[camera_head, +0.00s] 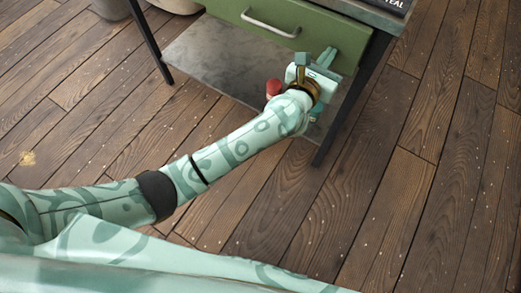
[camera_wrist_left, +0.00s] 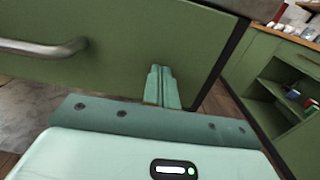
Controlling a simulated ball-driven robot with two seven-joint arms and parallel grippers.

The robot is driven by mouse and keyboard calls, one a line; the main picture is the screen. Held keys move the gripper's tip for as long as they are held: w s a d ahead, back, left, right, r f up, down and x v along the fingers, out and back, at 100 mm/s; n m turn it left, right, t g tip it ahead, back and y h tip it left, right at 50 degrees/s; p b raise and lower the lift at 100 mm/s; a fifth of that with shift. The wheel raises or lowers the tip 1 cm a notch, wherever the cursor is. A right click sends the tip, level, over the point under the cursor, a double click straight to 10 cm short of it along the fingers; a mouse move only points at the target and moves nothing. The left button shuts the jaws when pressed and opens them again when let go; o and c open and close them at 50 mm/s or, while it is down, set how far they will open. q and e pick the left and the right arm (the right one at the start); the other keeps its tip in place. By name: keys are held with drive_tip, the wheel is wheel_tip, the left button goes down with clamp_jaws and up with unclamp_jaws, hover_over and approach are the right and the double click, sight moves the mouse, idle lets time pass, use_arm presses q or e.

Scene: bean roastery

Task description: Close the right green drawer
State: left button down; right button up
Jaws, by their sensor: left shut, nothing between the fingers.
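The green drawer (camera_head: 290,32) shows its front at the top of the head view, under a tabletop, with a metal bar handle (camera_head: 270,22). In the left wrist view the green drawer front (camera_wrist_left: 120,65) fills the upper left, with its handle (camera_wrist_left: 40,47) at the left edge. My left gripper (camera_head: 328,57) is shut and empty at the right part of the front, right of the handle. Its closed fingers (camera_wrist_left: 160,80) point at the front near its right end; I cannot tell whether they touch. How far the drawer stands out is unclear. My right gripper is out of view.
A dark table leg (camera_head: 340,115) stands just right of my left wrist. A grey lower shelf (camera_head: 205,55) lies under the drawer. A black item with lettering (camera_head: 393,4) sits on top. A green cabinet (camera_wrist_left: 275,85) with open shelves stands farther right.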

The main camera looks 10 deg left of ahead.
use_arm(q)
drive_tip(key=x, duration=0.3)
drive_tip(key=shift+a+r+b, duration=0.15)
drive_tip(key=shift+r+b, duration=0.15)
drive_tip(key=shift+b, duration=0.05)
